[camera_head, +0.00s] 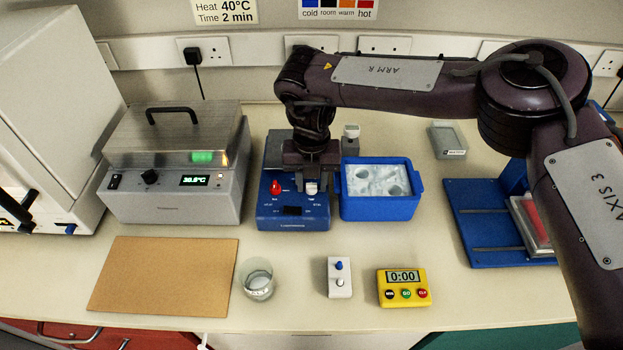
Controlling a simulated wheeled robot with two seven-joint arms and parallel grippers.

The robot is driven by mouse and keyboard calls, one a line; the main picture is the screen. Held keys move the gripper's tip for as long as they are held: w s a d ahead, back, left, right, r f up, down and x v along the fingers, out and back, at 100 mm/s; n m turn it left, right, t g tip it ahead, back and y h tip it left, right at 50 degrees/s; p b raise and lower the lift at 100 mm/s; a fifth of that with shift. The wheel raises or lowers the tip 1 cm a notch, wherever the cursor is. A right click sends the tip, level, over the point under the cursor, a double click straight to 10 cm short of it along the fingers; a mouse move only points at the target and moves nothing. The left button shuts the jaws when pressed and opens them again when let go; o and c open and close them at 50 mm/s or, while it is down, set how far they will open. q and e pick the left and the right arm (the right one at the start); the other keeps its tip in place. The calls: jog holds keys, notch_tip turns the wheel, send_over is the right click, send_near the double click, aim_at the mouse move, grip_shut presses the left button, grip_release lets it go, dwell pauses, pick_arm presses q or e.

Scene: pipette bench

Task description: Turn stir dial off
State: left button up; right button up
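The blue stirrer unit (292,217) stands on the bench in the middle. It has a red dial (276,187) on the left of its front and a pale stir dial (312,188) on the right. My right gripper (312,180) points down right at the pale dial, and its palm hides the unit's top right part. The fingers are small and dark, so I cannot tell whether they touch or grip the dial. A dark shape at the far left edge looks like my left gripper (18,208), partly cut off, away from the stirrer.
A blue ice tub (380,212) stands close to the stirrer's right. A grey heater box (172,205) reading about 38.5°C is to the left. In front are a brown board (163,275), a glass beaker (258,282), a small switch box (339,280) and a yellow timer (403,290).

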grip_shut()
jog(key=shift+n, duration=0.3)
jog(key=n, duration=0.2)
jog(key=shift+n+b, duration=0.3)
jog(key=shift+b, duration=0.1)
jog(key=n, duration=0.3)
jog(key=shift+w+n, duration=0.1)
jog(key=shift+n, duration=0.3)
jog(key=n, duration=0.5)
jog(key=shift+r+b, duration=0.1)
jog(key=shift+b, duration=0.25)
jog(key=n, duration=0.5)
jog(key=shift+n, duration=0.4)
